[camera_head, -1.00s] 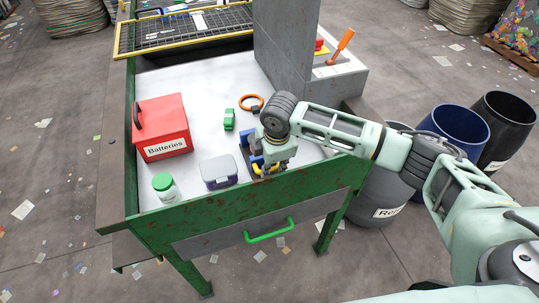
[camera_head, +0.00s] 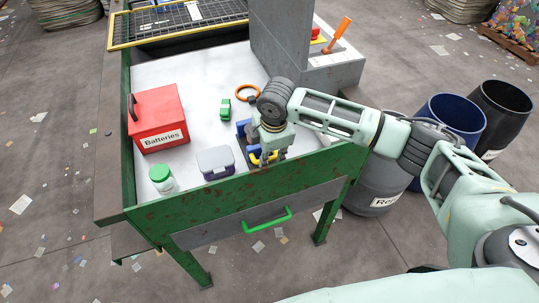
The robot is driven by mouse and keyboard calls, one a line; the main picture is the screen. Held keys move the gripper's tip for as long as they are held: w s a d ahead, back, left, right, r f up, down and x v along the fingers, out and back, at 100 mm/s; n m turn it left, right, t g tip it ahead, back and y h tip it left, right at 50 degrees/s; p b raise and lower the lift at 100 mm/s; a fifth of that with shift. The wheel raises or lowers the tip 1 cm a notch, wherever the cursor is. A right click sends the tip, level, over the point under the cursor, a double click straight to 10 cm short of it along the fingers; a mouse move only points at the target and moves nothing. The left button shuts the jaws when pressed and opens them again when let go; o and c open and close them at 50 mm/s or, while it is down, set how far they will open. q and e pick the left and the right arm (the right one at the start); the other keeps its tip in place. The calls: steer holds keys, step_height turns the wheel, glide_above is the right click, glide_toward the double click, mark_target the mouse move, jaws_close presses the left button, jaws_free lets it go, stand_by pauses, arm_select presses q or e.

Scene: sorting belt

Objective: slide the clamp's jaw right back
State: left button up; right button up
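The clamp, with blue (camera_head: 242,127) and yellow (camera_head: 255,159) parts, is on the white worktop near its front right edge. My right gripper (camera_head: 268,160) points down over it and hides much of it. The fingers are at the clamp, but I cannot tell whether they touch the jaw or how far apart they are. The jaw's position is hidden too. My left gripper is not in view.
A grey-lidded box (camera_head: 216,160) stands just left of the clamp. A green-capped jar (camera_head: 162,178), a red Batteries box (camera_head: 158,118), a green item (camera_head: 226,108) and an orange ring (camera_head: 246,92) are nearby. The green front rail (camera_head: 200,202) edges the worktop.

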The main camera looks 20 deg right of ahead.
step_height(320, 180, up, 11)
steer(key=s, duration=0.2)
steer(key=shift+f, duration=0.1)
stand_by(0.5)
